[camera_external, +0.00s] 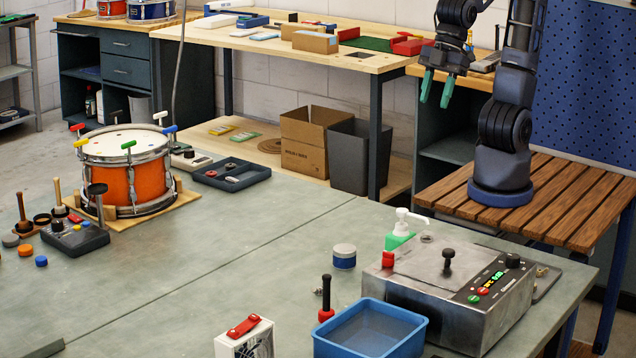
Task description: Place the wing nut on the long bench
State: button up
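My gripper (435,102) hangs at the upper right with its two green fingers apart and nothing between them. It points down in front of the wooden bench at the back, well away from the drum. I cannot pick out the wing nut for certain. An orange drum (124,178) has several coloured T-shaped pieces around its rim, such as a green one (128,145) and a blue one (170,129). Small parts lie in a dark tray (252,174). A long grey-green bench (200,260) fills the foreground; which bench the task means is not certain.
A wooden workbench (280,45) behind holds boxes and a red tray (410,45). A slatted wooden table (540,205) bears my base.

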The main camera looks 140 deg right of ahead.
jog(key=s+a, duration=0.1)
jog(key=s, duration=1.4)
jog(key=shift+s+r, duration=0.15)
jog(key=shift+s, duration=0.05)
